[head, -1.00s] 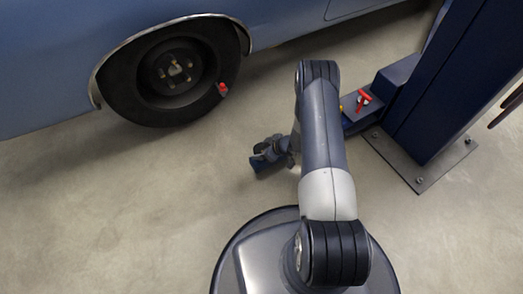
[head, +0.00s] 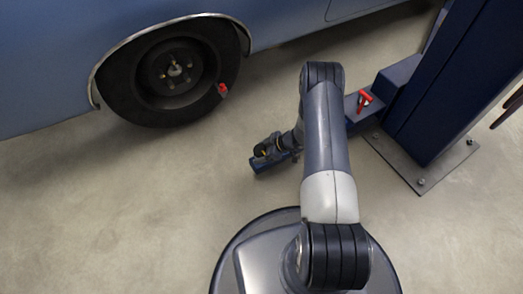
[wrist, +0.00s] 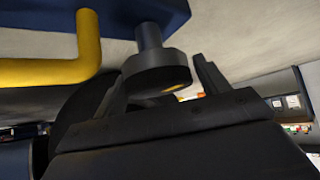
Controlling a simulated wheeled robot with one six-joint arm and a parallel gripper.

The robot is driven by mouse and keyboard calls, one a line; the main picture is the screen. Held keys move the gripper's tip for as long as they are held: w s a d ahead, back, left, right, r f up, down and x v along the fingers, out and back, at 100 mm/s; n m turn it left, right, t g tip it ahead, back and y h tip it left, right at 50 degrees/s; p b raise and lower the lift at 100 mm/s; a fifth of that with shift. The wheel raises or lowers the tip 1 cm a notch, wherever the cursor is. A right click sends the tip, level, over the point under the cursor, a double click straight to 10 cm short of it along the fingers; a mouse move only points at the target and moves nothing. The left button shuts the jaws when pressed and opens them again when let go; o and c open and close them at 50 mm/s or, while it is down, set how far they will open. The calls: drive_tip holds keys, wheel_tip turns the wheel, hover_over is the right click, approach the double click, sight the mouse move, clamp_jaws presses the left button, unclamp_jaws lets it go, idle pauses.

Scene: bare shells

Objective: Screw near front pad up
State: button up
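The near front pad (wrist: 157,74) is a dark round disc on a short grey stem, which joins a blue lift arm (wrist: 60,14) at the top of the wrist view. My gripper (wrist: 162,82) has one dark finger on each side of the pad. The fingers stand apart, with a thin gap showing on the right; I cannot tell whether the left finger touches. In the head view the lift arm's end (head: 262,166) shows low over the floor. My gripper is there too, small and partly hidden by my arm.
A bent yellow bar (wrist: 45,72) lies left of the pad. A blue car (head: 50,60) with its front wheel (head: 172,75) stands at the upper left. A blue post (head: 450,80) on a bolted plate stands at the right, near a red-handled pin (head: 365,98). The floor at left is clear.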

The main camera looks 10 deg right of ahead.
drive_tip(key=shift+o, duration=1.2)
drive_tip(key=shift+r, duration=0.1)
drive_tip(key=shift+d+r, duration=0.1)
drive_tip(key=p+v, duration=0.4)
drive_tip(key=v, duration=0.6)
drive_tip(key=shift+d, duration=0.2)
drive_tip(key=shift+s+r, duration=0.1)
drive_tip(key=b+x, duration=0.4)
drive_tip(key=x, duration=0.7)
drive_tip(key=shift+r, duration=0.2)
drive_tip(key=shift+m+t, duration=0.3)
drive_tip(key=shift+m, duration=0.1)
